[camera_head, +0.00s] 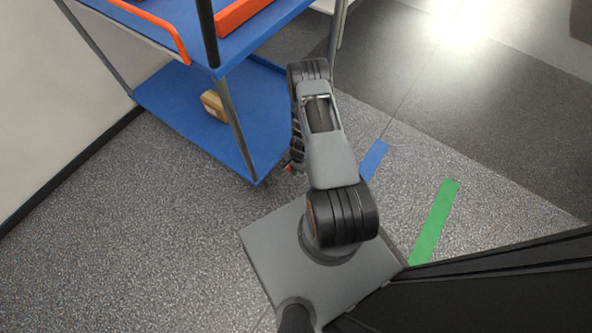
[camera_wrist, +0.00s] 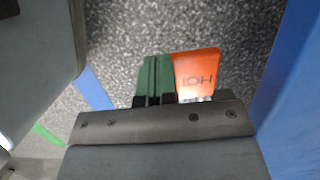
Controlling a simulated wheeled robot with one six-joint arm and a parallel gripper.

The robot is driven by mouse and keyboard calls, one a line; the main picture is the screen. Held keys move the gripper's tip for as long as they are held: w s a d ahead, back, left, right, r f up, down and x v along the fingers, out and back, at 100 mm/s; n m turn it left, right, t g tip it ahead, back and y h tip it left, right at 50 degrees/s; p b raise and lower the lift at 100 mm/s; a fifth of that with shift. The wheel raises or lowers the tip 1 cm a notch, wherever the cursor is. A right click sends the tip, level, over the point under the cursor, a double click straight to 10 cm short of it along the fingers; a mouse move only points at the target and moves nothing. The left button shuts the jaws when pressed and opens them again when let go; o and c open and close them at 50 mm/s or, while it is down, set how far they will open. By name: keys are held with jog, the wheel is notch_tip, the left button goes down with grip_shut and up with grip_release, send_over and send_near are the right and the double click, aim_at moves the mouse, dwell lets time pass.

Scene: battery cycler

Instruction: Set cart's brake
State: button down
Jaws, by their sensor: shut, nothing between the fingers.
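The cart has blue shelves (camera_head: 170,110) and grey posts, and stands at the upper left in the head view. Its blue edge (camera_wrist: 295,100) fills the right side in the wrist view. An orange tab (camera_wrist: 197,68) with dark lettering, likely the brake pedal, shows beside my fingers. A small orange-red bit (camera_head: 289,168) shows by the cart's near lower corner, partly behind my arm. My gripper (camera_wrist: 155,62) is shut, its green fingers together and empty, just left of the orange tab. I cannot tell whether they touch. In the head view my arm hides the gripper.
A brown block (camera_head: 213,105) lies on the lower shelf, and an orange item (camera_head: 240,12) on the upper one. Blue tape (camera_head: 373,160) and green tape (camera_head: 435,222) mark the floor. A wall (camera_head: 45,100) stands at left. The speckled floor at lower left is clear.

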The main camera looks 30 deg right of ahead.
jog(key=shift+b+x, duration=2.65)
jog(key=shift+x, duration=0.3)
notch_tip(320, 180, up, 15)
jog(key=s+a+p, duration=0.1)
jog(key=a+p, duration=0.1)
jog(key=p, duration=0.5)
jog(key=shift+s+a+f, duration=0.2)
jog(key=shift+a, duration=0.2)
jog(key=shift+s, duration=0.1)
